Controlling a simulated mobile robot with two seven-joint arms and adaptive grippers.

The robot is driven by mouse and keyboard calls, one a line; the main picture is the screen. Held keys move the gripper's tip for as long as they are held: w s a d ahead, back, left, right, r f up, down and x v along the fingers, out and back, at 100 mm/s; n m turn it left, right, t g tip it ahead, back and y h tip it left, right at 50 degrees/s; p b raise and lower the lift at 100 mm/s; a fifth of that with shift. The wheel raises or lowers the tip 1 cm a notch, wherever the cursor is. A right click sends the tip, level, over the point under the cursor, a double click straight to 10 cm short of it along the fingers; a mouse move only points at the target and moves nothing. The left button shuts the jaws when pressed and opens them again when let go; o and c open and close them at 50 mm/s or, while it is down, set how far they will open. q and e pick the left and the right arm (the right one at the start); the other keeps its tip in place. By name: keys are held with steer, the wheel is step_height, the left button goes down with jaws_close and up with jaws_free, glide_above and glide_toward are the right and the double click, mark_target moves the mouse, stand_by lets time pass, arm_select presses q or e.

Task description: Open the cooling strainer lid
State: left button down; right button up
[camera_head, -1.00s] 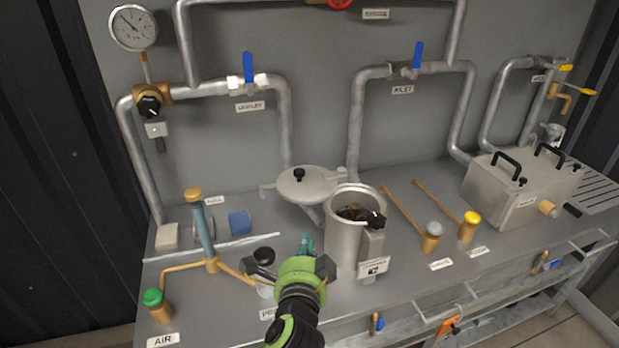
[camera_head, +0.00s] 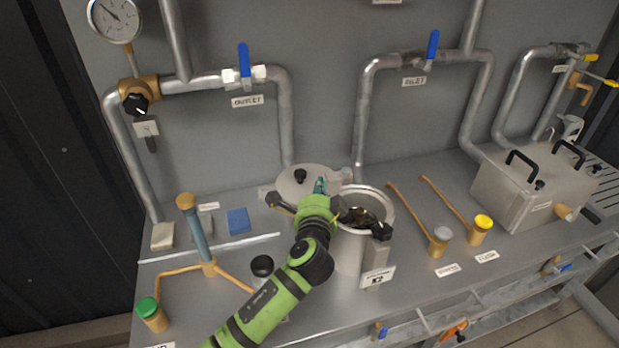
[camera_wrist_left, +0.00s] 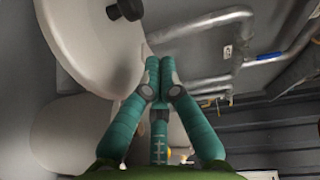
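The cooling strainer is an open-topped metal pot (camera_head: 347,250) in the middle of the bench, with dark contents visible inside. Its round grey lid (camera_head: 291,186) with a black knob is swung off to the left and behind the opening, lying flat. My left gripper (camera_head: 320,187) is over the pot's left rim, with its teal fingers at the lid's right side. In the left wrist view the lid (camera_wrist_left: 100,60) fills the upper left, and the gripper's fingertips (camera_wrist_left: 162,66) are together beside its edge, with nothing between them. Contact cannot be told. My right gripper is not in view.
Blue-handled valves labelled outlet (camera_head: 244,62) and inlet (camera_head: 432,46) sit on pipes behind. A priming-cup-like part with a black knob (camera_head: 262,266) is left of the pot. Brass levers (camera_head: 438,240) and a metal box (camera_head: 530,190) stand to the right.

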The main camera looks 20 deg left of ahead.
mark_target(302, 174)
arm_select(q)
steer(key=shift+w+a+f, duration=0.1)
steer(key=shift+w+a, duration=0.2)
steer(key=shift+a, duration=0.3)
steer(key=shift+w+a, duration=0.25)
steer(key=shift+a, duration=0.3)
steer(key=shift+w+a+f+p, duration=0.15)
steer(key=shift+w+a+p, duration=0.1)
steer(key=shift+a+p, duration=0.15)
steer(key=shift+w+a, duration=1.15)
steer(key=shift+w, duration=0.05)
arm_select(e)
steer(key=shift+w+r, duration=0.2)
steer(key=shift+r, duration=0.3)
arm_select(q)
steer(key=shift+s, duration=0.1)
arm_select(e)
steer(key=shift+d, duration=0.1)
